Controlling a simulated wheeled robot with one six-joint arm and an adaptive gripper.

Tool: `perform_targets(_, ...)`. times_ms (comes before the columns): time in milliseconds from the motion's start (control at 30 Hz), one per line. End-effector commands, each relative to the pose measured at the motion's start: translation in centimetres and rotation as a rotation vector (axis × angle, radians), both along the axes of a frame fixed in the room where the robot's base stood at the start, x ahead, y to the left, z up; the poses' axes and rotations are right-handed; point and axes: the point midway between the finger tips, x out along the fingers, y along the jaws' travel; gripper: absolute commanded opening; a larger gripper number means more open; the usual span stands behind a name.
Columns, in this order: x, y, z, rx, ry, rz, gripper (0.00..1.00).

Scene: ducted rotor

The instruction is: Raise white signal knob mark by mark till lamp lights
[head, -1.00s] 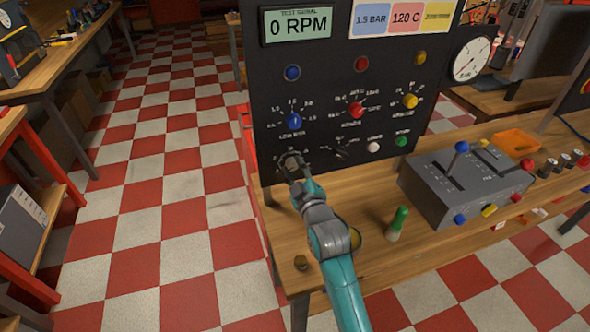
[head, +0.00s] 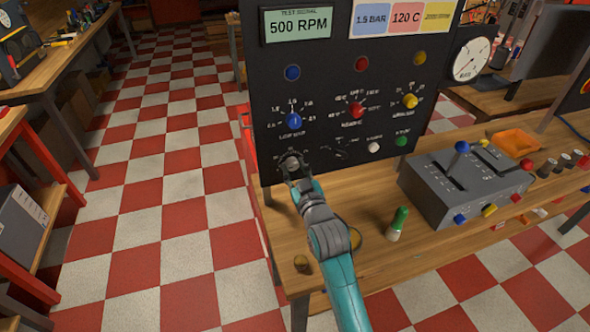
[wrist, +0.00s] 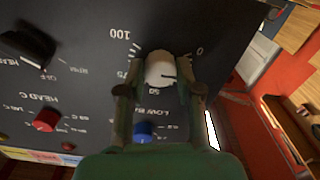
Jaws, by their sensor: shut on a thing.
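The white signal knob (wrist: 160,70) is on the lower left of the dark panel, with a scale marked 0, 50 and 100 around it in the wrist view. My gripper (wrist: 160,90) is shut on it, one finger on each side. In the head view my gripper (head: 293,168) covers most of the knob. The test signal display (head: 299,26) reads 500 RPM. The blue lamp (head: 292,72), red lamp (head: 361,63) and yellow lamp (head: 419,57) show no clear glow.
A blue knob (head: 293,120), a red knob (head: 356,110) and a yellow knob (head: 410,101) sit nearby on the panel. A grey lever box (head: 435,200) and a green-topped peg (head: 398,222) stand on the bench to the right.

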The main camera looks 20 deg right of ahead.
Motion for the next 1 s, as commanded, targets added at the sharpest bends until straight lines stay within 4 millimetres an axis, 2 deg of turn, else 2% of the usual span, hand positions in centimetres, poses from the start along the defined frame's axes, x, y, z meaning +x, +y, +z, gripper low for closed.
perform_targets(200,0.0,0.02,-0.03,0.163,0.001,0.0,0.0)
perform_targets(500,0.0,0.02,-0.04,0.304,0.001,0.0,0.0)
perform_targets(1000,0.0,0.02,-0.04,0.346,0.001,0.0,0.0)
